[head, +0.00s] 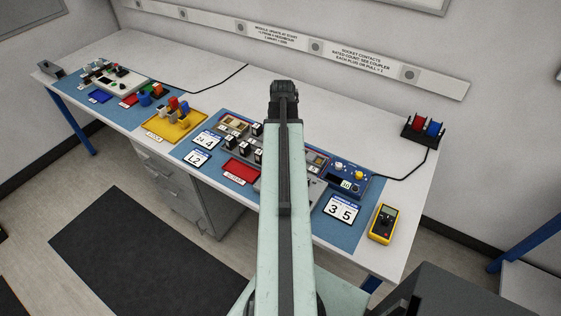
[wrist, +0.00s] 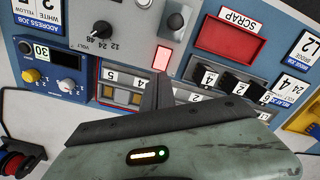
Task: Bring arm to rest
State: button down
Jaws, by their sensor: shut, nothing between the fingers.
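My arm reaches forward from the bottom middle of the head view, over the workbench (head: 215,75). Its dark end, with my gripper (head: 284,90), is above the back part of the bench. In the wrist view my gripper (wrist: 164,88) shows as dark fingers close together, shut and empty. They point at the panel with numbered switches and a lit red square button. The arm hides part of that panel in the head view.
On the bench are a red scrap tray (head: 241,171), a yellow tray (head: 176,127), a blue power unit (head: 349,181), a yellow multimeter (head: 383,224) and red and blue spools (head: 425,128). A wall rail (head: 365,62) runs behind. Bare bench lies behind the blue mats.

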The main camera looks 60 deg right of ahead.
jog(key=shift+r, duration=0.3)
jog(key=shift+w+a, duration=0.25)
jog(key=shift+w, duration=0.1)
jog(key=w+a+n, duration=0.6)
jog(key=w+a, duration=1.4)
jog(key=a, duration=0.4)
jog(key=w+a+n, duration=0.1)
jog(key=a+n, duration=0.5)
jog(key=a, duration=1.9)
jog(key=shift+a, duration=0.2)
